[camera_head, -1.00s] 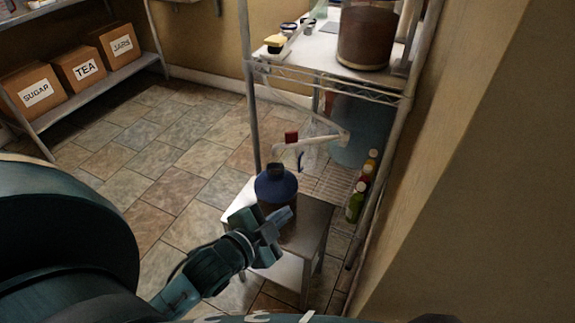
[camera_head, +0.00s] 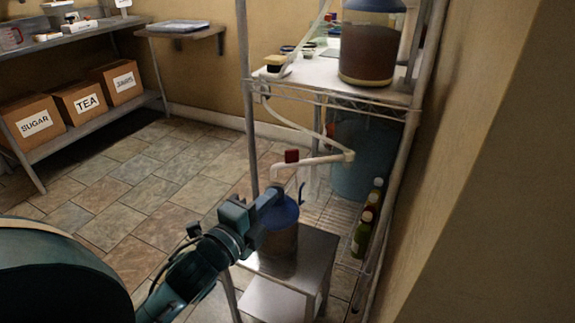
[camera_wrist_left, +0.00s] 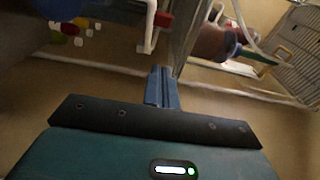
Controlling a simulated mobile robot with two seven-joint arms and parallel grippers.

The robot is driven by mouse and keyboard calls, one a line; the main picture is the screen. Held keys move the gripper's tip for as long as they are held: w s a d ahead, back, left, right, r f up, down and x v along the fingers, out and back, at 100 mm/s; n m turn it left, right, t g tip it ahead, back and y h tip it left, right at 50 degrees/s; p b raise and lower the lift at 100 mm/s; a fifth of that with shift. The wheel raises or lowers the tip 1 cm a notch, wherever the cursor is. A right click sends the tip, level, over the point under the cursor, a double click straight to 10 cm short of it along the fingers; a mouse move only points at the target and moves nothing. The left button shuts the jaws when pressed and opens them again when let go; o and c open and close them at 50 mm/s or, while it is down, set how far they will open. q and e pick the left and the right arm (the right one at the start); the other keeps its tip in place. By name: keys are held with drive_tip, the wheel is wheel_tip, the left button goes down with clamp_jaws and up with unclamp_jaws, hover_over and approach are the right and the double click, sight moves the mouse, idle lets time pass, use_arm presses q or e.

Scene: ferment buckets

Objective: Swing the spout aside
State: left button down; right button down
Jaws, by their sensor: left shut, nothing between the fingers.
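The spout is a white pipe (camera_head: 325,158) with a red valve (camera_head: 291,155); its free end turns down above a brown carboy with a blue top (camera_head: 283,244) on a small stool. In the left wrist view the white spout (camera_wrist_left: 151,32) and its red valve (camera_wrist_left: 162,19) are ahead of the fingers, at the top. My left gripper (camera_head: 270,196) is shut and empty, just below the spout's free end and in front of the carboy's top, hiding part of it. Its closed fingers (camera_wrist_left: 162,88) show clear of the pipe in the wrist view. My right gripper is not in view.
A wire rack (camera_head: 340,93) holds a brown-filled vessel (camera_head: 367,50) above and a large blue bucket (camera_head: 362,150) below. Several bottles (camera_head: 362,235) stand at its right. A wall closes the right side. The tiled floor (camera_head: 150,180) at left is open.

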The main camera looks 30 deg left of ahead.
use_arm(q)
drive_tip(key=b, duration=0.1)
approach(297, 155)
drive_tip(key=w+d, duration=0.2)
drive_tip(key=d, duration=0.1)
drive_tip(key=shift+w+a+f+b, duration=0.1)
drive_tip(key=shift+w+a+b, duration=0.1)
drive_tip(key=shift+w+a, duration=0.6)
drive_tip(key=shift+w+a+b, duration=0.15)
drive_tip(key=shift+w+a, duration=0.35)
drive_tip(key=shift+w, duration=0.6)
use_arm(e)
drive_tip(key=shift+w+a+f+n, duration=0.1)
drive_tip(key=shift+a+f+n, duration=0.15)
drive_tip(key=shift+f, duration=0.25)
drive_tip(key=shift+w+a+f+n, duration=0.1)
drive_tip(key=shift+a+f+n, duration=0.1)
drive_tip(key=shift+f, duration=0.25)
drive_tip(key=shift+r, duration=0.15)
